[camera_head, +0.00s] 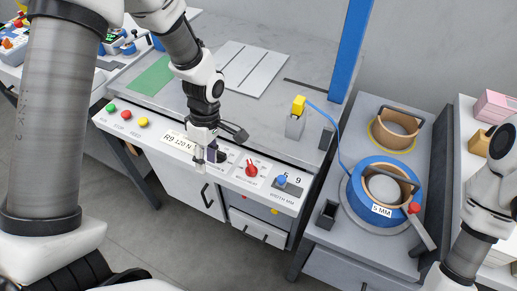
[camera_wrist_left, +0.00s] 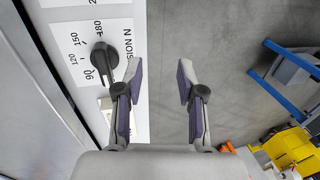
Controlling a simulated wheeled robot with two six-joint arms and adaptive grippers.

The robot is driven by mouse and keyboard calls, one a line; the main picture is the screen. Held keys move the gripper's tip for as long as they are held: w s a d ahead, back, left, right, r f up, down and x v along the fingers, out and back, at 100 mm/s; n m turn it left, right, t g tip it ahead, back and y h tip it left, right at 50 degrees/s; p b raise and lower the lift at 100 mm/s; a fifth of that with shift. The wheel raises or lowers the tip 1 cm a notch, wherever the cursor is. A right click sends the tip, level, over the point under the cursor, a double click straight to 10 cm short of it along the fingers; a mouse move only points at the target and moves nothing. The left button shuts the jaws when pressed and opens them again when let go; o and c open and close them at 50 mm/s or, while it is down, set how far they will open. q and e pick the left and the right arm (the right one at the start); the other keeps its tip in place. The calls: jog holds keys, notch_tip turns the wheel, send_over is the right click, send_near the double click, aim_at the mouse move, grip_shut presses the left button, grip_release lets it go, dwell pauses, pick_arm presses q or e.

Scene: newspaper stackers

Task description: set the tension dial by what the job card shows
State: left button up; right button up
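The tension dial (camera_wrist_left: 105,60) is a black knob on a white scale marked 90, 120, 150 and 180 in the left wrist view. The job card (camera_head: 177,143) on the front panel reads "R9 120 N". My left gripper (camera_wrist_left: 157,80) is open and empty, and the dial lies beside its left finger, outside the gap. In the head view the left gripper (camera_head: 208,155) is at the front panel, beside the card, and mostly hides the dial. My right arm shows at the right edge; its gripper is out of view.
A red knob (camera_head: 251,169) and a blue width knob (camera_head: 282,180) sit to the right on the same panel. Green, red and yellow buttons (camera_head: 126,114) are at its left. A blue strap reel (camera_head: 359,198) labelled "5 MM" stands on the right-hand cabinet. Open floor lies in front.

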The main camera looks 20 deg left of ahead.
aim_at(219, 152)
pick_arm(q)
jog(key=shift+t, duration=0.8)
jog(key=w, duration=0.1)
jog(key=w+r, duration=0.1)
jog(key=w, duration=0.1)
jog(key=w+d+r+b, duration=0.1)
jog(key=shift+w, duration=0.2)
jog(key=r, duration=0.1)
jog(key=w+r+t+b, duration=0.1)
jog(key=shift+a+r, duration=0.3)
jog(key=shift+r, duration=0.05)
jog(key=shift+s+a+f, duration=0.1)
jog(key=shift+s+a, duration=0.1)
jog(key=shift+a, duration=0.05)
jog(key=f, duration=0.7)
jog(key=shift+w+d, duration=0.2)
jog(key=shift+w, duration=0.05)
jog(key=shift+s+a+f, duration=0.1)
grip_shut()
pick_arm(e)
jog(key=f, duration=0.3)
jog(key=shift+d+f, duration=0.1)
jog(key=shift+d, duration=0.15)
